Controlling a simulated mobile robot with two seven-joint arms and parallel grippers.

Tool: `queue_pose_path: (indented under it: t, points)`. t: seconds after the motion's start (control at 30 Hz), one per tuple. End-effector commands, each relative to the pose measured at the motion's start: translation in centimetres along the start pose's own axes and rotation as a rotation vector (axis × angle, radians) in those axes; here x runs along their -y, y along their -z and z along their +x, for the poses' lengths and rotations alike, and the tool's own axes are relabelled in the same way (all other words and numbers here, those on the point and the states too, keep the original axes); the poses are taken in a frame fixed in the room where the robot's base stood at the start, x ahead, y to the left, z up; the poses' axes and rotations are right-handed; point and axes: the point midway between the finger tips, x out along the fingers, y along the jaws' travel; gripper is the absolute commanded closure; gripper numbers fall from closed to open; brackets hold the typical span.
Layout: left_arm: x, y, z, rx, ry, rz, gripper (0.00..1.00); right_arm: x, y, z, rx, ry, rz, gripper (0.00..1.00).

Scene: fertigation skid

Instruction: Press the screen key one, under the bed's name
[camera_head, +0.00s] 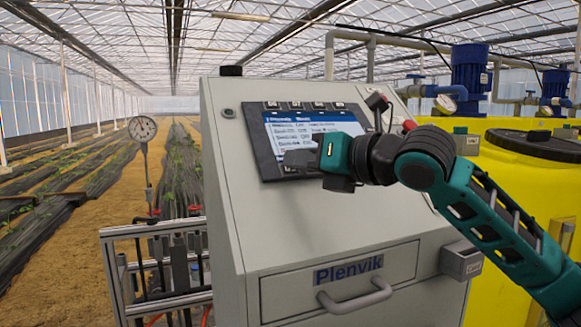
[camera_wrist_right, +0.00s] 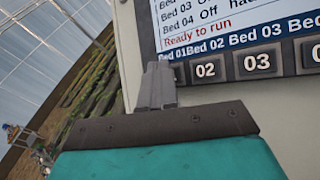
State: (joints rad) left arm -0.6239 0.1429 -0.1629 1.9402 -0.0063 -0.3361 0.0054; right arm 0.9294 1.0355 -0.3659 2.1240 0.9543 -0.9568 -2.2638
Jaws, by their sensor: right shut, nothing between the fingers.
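The control screen (camera_head: 310,122) sits in a dark frame on the sloped face of a grey cabinet. In the right wrist view the screen (camera_wrist_right: 225,22) shows bed lines, red "Ready to run" text and a blue strip of bed names. Below the strip are key 02 (camera_wrist_right: 205,70) and key 03 (camera_wrist_right: 257,62). Key 01, left of 02 under "Bed 01", is almost wholly hidden behind the fingers. My right gripper (camera_head: 288,160) is shut and empty, its tips over the screen's lower left; it also shows in the wrist view (camera_wrist_right: 159,70). I cannot tell whether the tips touch.
More keys line the frame's top edge (camera_head: 296,106). The grey cabinet (camera_head: 232,190) has a drawer with a handle (camera_head: 355,297) below. A gauge (camera_head: 143,128) and a pipe rack stand left. A yellow tank (camera_head: 530,180) and blue pumps (camera_head: 469,68) are at right.

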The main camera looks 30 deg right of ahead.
Motion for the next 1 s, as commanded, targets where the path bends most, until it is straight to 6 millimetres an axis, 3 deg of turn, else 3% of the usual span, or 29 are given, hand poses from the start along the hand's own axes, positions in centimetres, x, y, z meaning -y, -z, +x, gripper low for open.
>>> queue_pose_path:
  t: [1.0]
  points:
    - [0.0,1.0,-0.9,0.003,0.0,-0.001,1.0,-0.8,-0.8,-1.1,-0.001,0.001,0.0,1.0]
